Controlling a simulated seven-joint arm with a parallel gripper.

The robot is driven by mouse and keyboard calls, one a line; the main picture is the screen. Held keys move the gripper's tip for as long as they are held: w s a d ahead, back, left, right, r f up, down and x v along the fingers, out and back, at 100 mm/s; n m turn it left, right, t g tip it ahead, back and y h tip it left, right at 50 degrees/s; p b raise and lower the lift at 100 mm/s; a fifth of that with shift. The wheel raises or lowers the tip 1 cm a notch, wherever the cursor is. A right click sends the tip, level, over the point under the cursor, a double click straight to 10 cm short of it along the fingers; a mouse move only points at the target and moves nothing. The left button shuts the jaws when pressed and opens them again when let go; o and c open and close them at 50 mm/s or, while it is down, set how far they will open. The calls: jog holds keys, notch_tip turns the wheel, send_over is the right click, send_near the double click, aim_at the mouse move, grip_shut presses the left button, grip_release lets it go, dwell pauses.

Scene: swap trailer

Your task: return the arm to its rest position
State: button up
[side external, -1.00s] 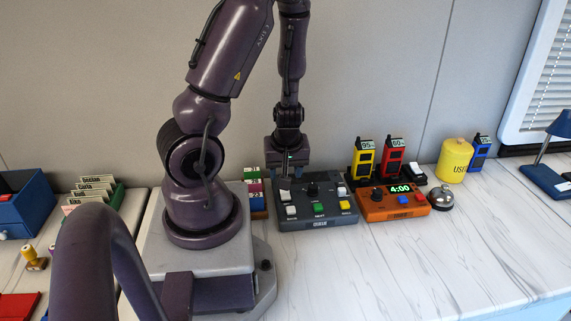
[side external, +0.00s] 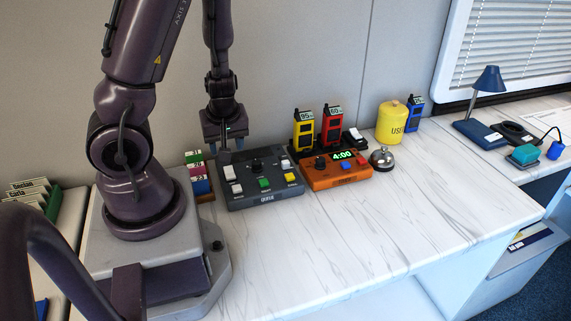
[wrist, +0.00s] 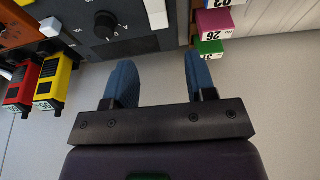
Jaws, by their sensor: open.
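My gripper (side external: 224,146) hangs pointing down at the back left of the grey control box (side external: 262,200) in the side view, close to its rear edge. In the wrist view my gripper (wrist: 160,78) shows two blue fingers spread apart with nothing between them. The grey box (wrist: 125,42) with its black dial lies just beyond the fingers there. Whether a finger touches the box cannot be told. My arm stands bent on its base at the left of the side view.
Stacked coloured number blocks (side external: 198,172) stand left of the grey box. To the right are an orange timer box (side external: 336,176), yellow (side external: 304,130) and red (side external: 332,125) handsets, a bell (side external: 382,158) and a yellow canister (side external: 391,122). The white counter (side external: 400,215) in front is clear.

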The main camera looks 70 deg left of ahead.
jog(key=shift+d+f+h, duration=0.1)
jog(key=shift+d+h, duration=0.3)
jog(key=shift+d, duration=0.05)
jog(key=w+d+r+m+t+h, duration=0.1)
jog(key=w+d+r+m+h, duration=0.1)
jog(key=w+d+r+m, duration=0.25)
jog(key=w+d+r+m+h, duration=0.1)
jog(key=d+r+m+h, duration=0.15)
jog(key=d+m, duration=0.35)
jog(key=s+d+r+m+t+y, duration=0.1)
jog(key=d+r+m+t, duration=0.1)
jog(key=r, duration=0.6)
jog(key=s+d+r+m+t+y, duration=0.1)
jog(key=d+r+m+t, duration=0.1)
jog(key=d+r+m, duration=0.3)
notch_tip(320, 180, up, 4)
jog(key=shift+s+d+f+t, duration=0.1)
jog(key=shift+s+d+t, duration=0.15)
jog(key=shift+d, duration=0.7)
jog(key=shift+m, duration=0.25)
